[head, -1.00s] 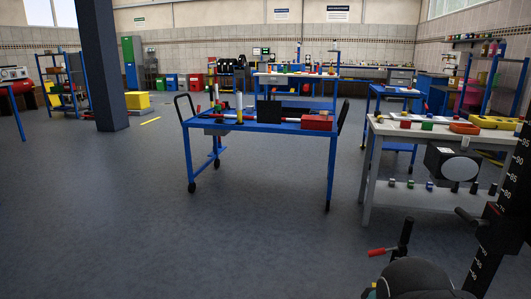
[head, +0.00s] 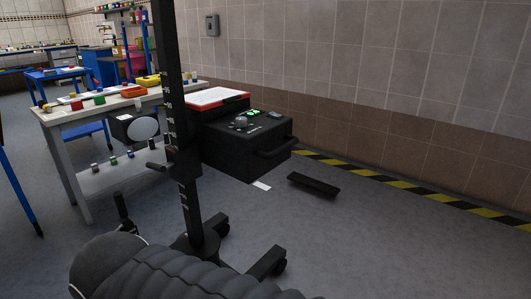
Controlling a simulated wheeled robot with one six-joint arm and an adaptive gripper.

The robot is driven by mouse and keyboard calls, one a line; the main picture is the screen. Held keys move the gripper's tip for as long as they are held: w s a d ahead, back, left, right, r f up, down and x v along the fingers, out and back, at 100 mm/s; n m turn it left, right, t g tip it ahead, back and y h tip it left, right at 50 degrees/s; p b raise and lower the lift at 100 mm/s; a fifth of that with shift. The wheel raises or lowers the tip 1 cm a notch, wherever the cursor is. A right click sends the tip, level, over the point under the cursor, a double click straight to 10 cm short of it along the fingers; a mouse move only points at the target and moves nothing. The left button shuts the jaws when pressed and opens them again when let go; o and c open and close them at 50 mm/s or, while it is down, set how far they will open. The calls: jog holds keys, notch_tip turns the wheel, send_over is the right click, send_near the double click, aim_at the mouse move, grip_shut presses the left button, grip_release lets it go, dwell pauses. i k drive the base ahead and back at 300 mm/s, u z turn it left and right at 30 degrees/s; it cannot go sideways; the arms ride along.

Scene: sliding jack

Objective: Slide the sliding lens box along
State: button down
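A black box with a round pale lens-like disc (head: 143,129) shows left of a dark upright column (head: 172,70) with white scale marks. It looks like the lens box. It overlaps the grey workbench, and I cannot tell how it is fixed to the column. A black carriage (head: 183,163) with a small handle (head: 156,167) sits on the column. The column stands on a dark base (head: 203,243) with castors. My gripper is not in view. Dark ribbed and rounded shapes fill the bottom edge and hide part of the floor.
A grey workbench (head: 75,160) with coloured items stands at left. A larger black box (head: 243,143) with green lights and a front handle is right of the column. A black bar (head: 313,185) lies on the floor. Floor at right is clear up to a striped wall edge (head: 400,186).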

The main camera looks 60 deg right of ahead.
aim_at(246, 154)
jog(key=z, duration=2.05)
